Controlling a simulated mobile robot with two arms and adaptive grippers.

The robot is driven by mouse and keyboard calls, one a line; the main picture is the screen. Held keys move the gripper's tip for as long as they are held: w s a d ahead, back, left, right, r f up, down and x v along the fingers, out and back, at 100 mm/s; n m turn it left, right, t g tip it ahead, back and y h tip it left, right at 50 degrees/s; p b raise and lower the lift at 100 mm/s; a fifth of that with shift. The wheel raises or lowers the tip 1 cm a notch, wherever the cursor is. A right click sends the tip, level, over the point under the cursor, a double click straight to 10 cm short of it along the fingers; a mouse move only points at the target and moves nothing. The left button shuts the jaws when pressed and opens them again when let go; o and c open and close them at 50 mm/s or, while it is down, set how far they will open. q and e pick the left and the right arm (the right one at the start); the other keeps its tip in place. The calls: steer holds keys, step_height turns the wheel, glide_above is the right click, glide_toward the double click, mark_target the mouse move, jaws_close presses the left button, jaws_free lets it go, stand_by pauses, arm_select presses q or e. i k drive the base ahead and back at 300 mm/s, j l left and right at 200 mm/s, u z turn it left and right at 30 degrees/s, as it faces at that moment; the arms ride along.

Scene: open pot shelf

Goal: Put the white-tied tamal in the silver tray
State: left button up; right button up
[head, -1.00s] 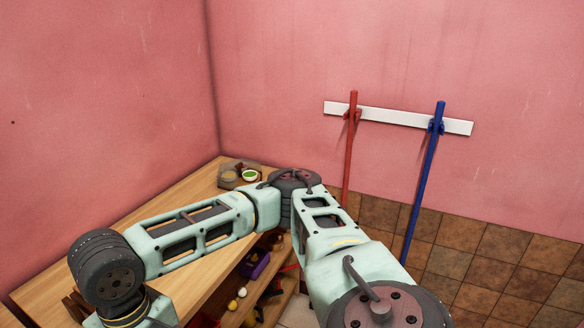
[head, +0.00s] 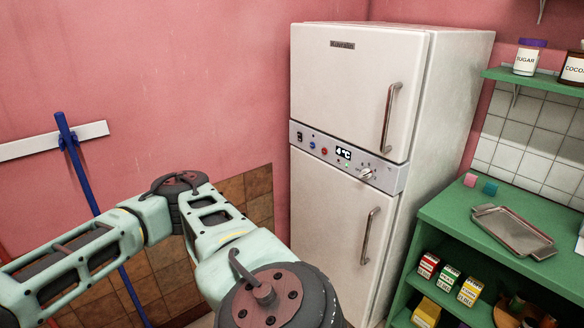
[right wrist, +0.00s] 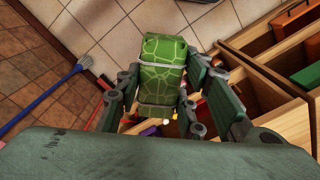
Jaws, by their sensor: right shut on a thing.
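The silver tray (head: 513,231) lies flat and empty on top of the green shelf unit at the right of the head view. In the right wrist view, a green leaf-patterned tamal (right wrist: 163,72) with pale white bands around it sits between the fingers of my right gripper (right wrist: 165,88). The right gripper is shut on it and holds it clear above the floor. Neither gripper shows in the head view. My left gripper is not in view.
A white fridge (head: 350,170) stands left of the green shelf unit (head: 450,215). Wooden drawers (right wrist: 270,75) and a blue pole (right wrist: 45,97) show in the wrist view.

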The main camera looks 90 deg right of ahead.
mark_target(510, 231)
steer(key=l+z, duration=0.1)
steer(key=z, duration=0.35)
steer(key=k+l+z, duration=0.1)
steer(key=z, duration=0.3)
steer(key=l+z, duration=0.1)
steer(key=z, duration=0.35)
steer(key=l+z, duration=0.1)
steer(key=z, duration=0.35)
steer(key=l+z, duration=0.15)
steer(key=z, duration=0.3)
steer(key=i+l+z, duration=0.1)
steer(key=l+z, duration=0.3)
steer(key=i+l+z, duration=0.2)
steer(key=l+z, duration=0.2)
steer(key=i+l+z, duration=0.2)
steer(key=z, duration=0.2)
steer(key=i+l, duration=0.4)
steer(key=l, duration=0.1)
